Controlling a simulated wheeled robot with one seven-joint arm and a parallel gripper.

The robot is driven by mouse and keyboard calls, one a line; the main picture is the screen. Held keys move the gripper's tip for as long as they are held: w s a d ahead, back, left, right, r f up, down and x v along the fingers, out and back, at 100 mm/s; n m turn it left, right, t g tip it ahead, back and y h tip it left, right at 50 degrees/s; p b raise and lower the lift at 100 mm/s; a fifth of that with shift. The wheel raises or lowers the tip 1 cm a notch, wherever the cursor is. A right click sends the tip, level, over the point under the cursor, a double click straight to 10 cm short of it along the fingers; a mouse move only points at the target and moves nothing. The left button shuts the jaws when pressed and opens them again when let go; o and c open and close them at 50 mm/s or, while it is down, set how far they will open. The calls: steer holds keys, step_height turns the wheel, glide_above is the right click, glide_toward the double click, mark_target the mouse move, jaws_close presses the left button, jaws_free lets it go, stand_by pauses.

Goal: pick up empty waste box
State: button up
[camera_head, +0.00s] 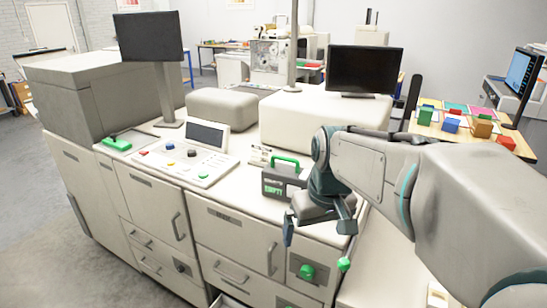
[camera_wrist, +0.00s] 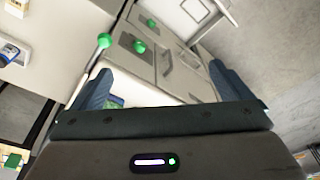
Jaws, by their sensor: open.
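The empty waste box (camera_head: 274,187) is a dark grey box with a green handle and the word EMPTY in green on its front. It stands upright on the pale machine top, near its front edge, in the head view. My gripper (camera_head: 318,229) hangs just right of and in front of the box, apart from it, and partly hides its right side. Its two fingers are spread with nothing seen between them. In the wrist view my gripper (camera_wrist: 158,88) points over the machine's front panels. I cannot make out the waste box there.
A control panel (camera_head: 188,161) with coloured buttons is left of the box. A thin pole (camera_head: 294,50) rises behind. Green knobs (camera_head: 306,272) and handles stick out from the front. A table (camera_head: 455,134) with coloured boxes stands at the right. Grey floor is clear at the left.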

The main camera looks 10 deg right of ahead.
steer(key=w+d+r+n+y, duration=0.1)
steer(key=w+r+n, duration=0.15)
steer(key=w, duration=0.85)
steer(key=w+r+n, duration=0.2)
steer(key=w+r, duration=0.2)
steer(key=w, duration=0.6)
steer(key=n+y+b, duration=0.2)
steer(key=n+b, duration=0.1)
steer(key=n, duration=0.3)
glide_above(289, 170)
steer(key=s+d, duration=0.1)
steer(key=d, duration=0.1)
steer(key=shift+m, duration=0.25)
step_height(289, 170, down, 11)
steer(key=shift+r, duration=0.1)
steer(key=shift+x, duration=2.7)
steer(key=shift+a, duration=0.1)
steer(key=c, duration=1.5)
steer(key=shift+r, duration=0.15)
steer(key=shift+c, duration=0.2)
step_height(289, 170, up, 9)
steer(key=p, duration=0.3)
steer(key=shift+r, duration=0.2)
steer(key=shift+s+f, duration=0.1)
